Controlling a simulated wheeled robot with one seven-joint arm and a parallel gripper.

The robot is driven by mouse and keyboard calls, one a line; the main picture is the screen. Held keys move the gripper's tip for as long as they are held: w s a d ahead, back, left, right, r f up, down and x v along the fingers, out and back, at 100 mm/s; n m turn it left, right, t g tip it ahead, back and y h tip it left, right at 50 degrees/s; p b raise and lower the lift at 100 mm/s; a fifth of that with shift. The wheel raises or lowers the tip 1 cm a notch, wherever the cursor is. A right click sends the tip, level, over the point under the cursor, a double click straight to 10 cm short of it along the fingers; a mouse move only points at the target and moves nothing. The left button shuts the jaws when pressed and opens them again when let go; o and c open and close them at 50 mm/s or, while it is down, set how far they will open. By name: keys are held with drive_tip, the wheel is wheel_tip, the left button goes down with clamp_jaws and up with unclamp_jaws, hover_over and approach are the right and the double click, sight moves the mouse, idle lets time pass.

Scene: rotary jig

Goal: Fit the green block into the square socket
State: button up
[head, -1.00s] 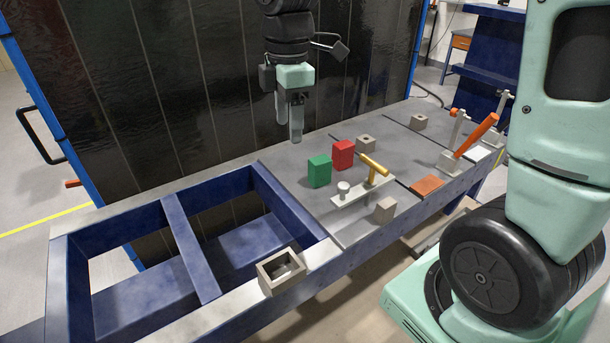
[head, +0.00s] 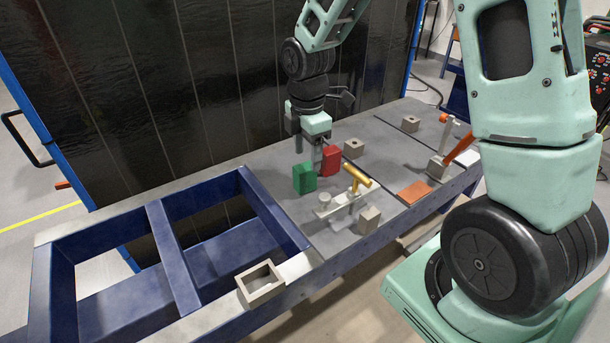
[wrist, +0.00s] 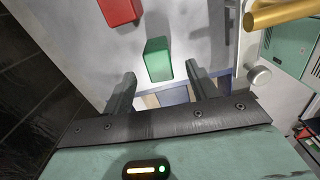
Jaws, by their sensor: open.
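The green block (head: 304,178) stands upright on the grey worktop, left of the red block (head: 331,160). The square socket (head: 264,294), a beige box with a square opening in its top, sits at the front edge of the table and looks empty. My gripper (head: 308,157) is open and empty, just above and behind the green block. In the wrist view the green block (wrist: 158,60) shows between and just beyond the open fingertips (wrist: 160,74), apart from both. The red block (wrist: 119,10) lies farther off there.
A toggle clamp with a yellow handle (head: 357,176) stands right of the green block. The blue frame (head: 172,255) at left has open bays.

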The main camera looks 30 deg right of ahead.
sight(305, 166)
drive_tip(key=shift+w+a+f+p, duration=0.1)
drive_tip(key=shift+f+p, duration=0.4)
drive_tip(key=shift+f, duration=0.85)
drive_tip(key=shift+w+a+f+p, duration=0.1)
drive_tip(key=shift+f+p, duration=0.35)
drive_tip(key=shift+f, duration=0.85)
clamp_jaws()
